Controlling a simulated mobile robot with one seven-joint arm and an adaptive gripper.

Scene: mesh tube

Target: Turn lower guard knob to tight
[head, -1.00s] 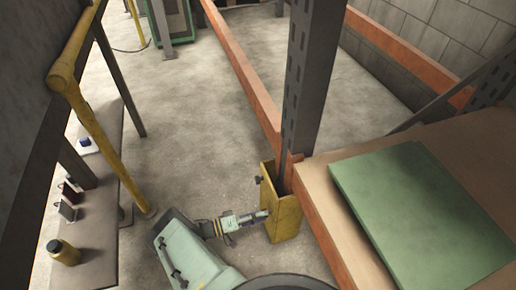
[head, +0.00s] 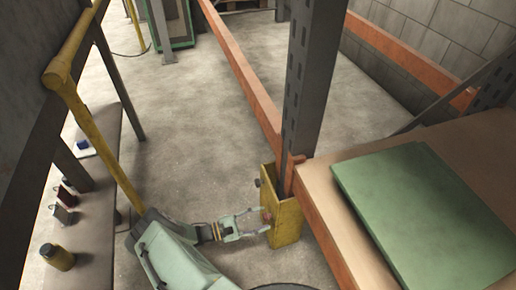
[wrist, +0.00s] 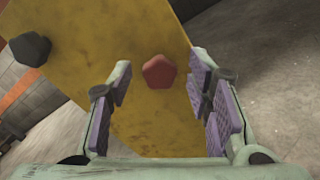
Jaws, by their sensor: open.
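The yellow guard (head: 287,222) stands on the floor around the foot of the grey rack upright. Its near face fills much of the wrist view (wrist: 130,115). A red knob (wrist: 160,71) sits on that face; in the head view it is the lower knob (head: 266,215), small and partly hidden. A dark knob (head: 258,183) is higher on the guard and shows at left in the wrist view (wrist: 30,49). My gripper (head: 262,220) is open at the guard's face. In the wrist view, the red knob appears beyond and between the fingertips (wrist: 160,78), with no visible contact.
The grey upright (head: 303,100) and orange beam (head: 240,70) rise beside the guard. A shelf board with a green panel (head: 425,210) overhangs at right. A yellow rail (head: 105,130) and a bench with a bottle (head: 58,257) stand at left. Middle floor is clear.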

